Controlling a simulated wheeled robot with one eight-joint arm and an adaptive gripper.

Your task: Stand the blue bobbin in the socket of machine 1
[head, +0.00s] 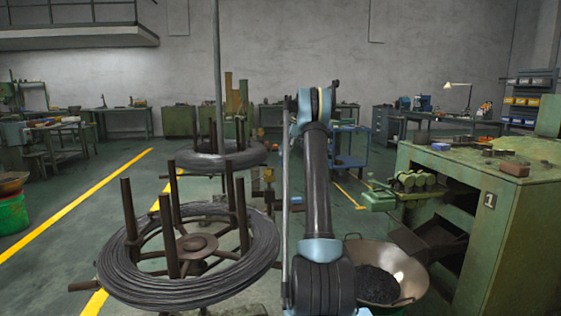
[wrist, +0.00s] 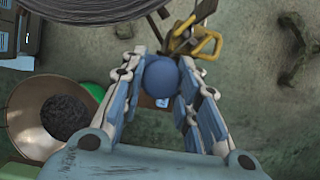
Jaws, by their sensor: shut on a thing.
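The blue bobbin (wrist: 161,76) shows in the wrist view as a round blue end between my fingertips. My gripper (wrist: 161,88) is shut on it and holds it over the floor. The rest of the bobbin is hidden by the fingers or lies beyond its near end. In the head view my own arm hides the gripper and the bobbin. Machine 1 (head: 518,225) is the green machine at the right, with a 1 on its side. A green bracket with rollers (head: 405,187) juts from its left side. I cannot make out the socket.
A wide pan of dark pieces (head: 412,276) stands before machine 1 and shows at left in the wrist view (wrist: 28,146). A wire coil on an upright-post reel (head: 215,285) stands left of my arm. A yellow tool-like thing (wrist: 207,45) lies beyond the bobbin.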

